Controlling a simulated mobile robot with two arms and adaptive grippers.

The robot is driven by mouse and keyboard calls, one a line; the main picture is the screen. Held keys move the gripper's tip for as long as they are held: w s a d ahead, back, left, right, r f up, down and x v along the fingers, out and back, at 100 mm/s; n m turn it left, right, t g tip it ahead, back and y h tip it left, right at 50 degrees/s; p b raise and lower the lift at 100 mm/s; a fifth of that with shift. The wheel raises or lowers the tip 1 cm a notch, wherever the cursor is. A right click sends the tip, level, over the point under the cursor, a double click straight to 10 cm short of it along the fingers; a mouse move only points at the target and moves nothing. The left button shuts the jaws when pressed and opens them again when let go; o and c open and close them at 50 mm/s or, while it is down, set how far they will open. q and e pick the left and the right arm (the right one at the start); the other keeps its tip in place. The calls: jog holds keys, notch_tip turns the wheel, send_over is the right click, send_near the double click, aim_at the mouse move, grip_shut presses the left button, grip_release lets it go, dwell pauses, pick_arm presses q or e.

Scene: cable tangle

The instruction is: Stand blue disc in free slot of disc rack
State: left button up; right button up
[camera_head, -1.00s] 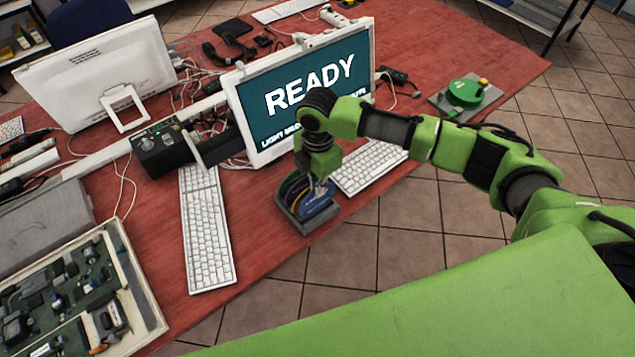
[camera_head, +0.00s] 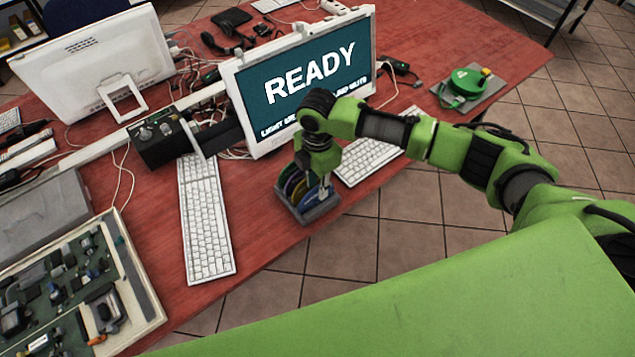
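The small grey disc rack (camera_head: 322,211) stands at the front edge of the red table, below the screen. Several coloured discs stand in it, with yellow, green and purple showing. The blue disc (camera_head: 312,198) shows at the rack's right side, among or against the slots; its lower edge is hidden by the rack wall. My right gripper (camera_head: 325,182) points down right at the top of the blue disc. Its fingertips are too small and dark to tell whether they still grip the disc. My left gripper is not in view.
A monitor (camera_head: 300,85) reading READY stands close behind my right gripper. White keyboards lie left (camera_head: 205,225) and right (camera_head: 368,160) of the rack. A green device (camera_head: 466,84) sits at the far right. An open tray of circuit boards (camera_head: 140,290) lies at front left.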

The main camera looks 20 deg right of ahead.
jog(key=shift+r, duration=0.15)
notch_tip(320, 180, up, 12)
dwell(0.6)
dwell(0.5)
